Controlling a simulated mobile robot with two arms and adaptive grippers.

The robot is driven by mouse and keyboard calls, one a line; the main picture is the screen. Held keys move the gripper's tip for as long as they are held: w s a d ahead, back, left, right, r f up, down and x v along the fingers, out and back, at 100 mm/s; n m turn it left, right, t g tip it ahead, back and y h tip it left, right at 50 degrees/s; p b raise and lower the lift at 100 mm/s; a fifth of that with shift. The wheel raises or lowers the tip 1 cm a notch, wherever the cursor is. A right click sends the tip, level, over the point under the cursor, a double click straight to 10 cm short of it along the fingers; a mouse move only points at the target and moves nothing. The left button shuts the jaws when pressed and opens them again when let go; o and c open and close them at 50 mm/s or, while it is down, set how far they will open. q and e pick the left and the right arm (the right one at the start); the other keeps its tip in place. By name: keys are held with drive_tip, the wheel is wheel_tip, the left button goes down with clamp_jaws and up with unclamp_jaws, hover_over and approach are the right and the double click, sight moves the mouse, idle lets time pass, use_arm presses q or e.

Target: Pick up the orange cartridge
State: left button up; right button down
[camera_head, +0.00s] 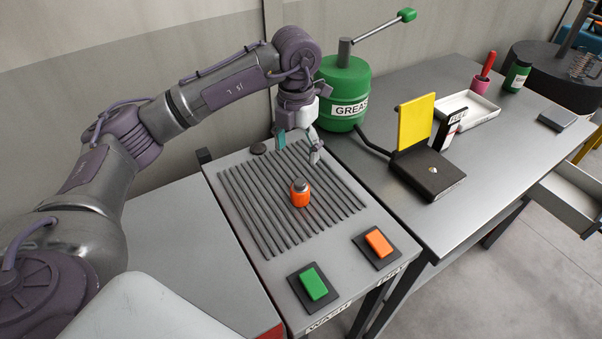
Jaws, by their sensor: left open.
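The orange cartridge (300,195) has a grey cap and stands upright on the ribbed grey panel (240,240), near its middle. My left gripper (298,155) points down above the far part of the ribs, behind the cartridge in the picture. It is open, its two fingers are apart, and nothing is between them. It does not touch the cartridge. My right gripper is not in view.
A green grease drum (343,90) with a lever stands close beside my left gripper. A green button (314,283) and an orange button (378,242) sit at the panel's front. A black stand with a yellow plate (416,122) is to the right.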

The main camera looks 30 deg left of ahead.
use_arm(q)
drive_tip(key=p, duration=0.1)
hover_over(298, 181)
drive_tip(key=f, duration=0.4)
drive_tip(key=shift+s+a+f, duration=0.15)
drive_tip(key=shift+s+f, duration=0.05)
drive_tip(key=shift+f, duration=0.1)
wheel_tip(298, 181, down, 2)
drive_tip(key=shift+w+f, duration=0.1)
drive_tip(key=shift+f, duration=0.15)
drive_tip(key=shift+w+f+p, duration=0.1)
drive_tip(key=shift+f+p, duration=0.65)
drive_tip(key=shift+f, duration=0.15)
drive_tip(key=f, duration=0.1)
drive_tip(key=f+p, duration=0.1)
drive_tip(key=f, duration=0.1)
drive_tip(key=shift+d+f, duration=0.25)
drive_tip(key=shift+d, duration=0.1)
drive_tip(key=shift+f, duration=0.3)
drive_tip(key=c, duration=1.2)
drive_tip(key=shift+w, duration=0.1)
drive_tip(key=shift+c, duration=0.3)
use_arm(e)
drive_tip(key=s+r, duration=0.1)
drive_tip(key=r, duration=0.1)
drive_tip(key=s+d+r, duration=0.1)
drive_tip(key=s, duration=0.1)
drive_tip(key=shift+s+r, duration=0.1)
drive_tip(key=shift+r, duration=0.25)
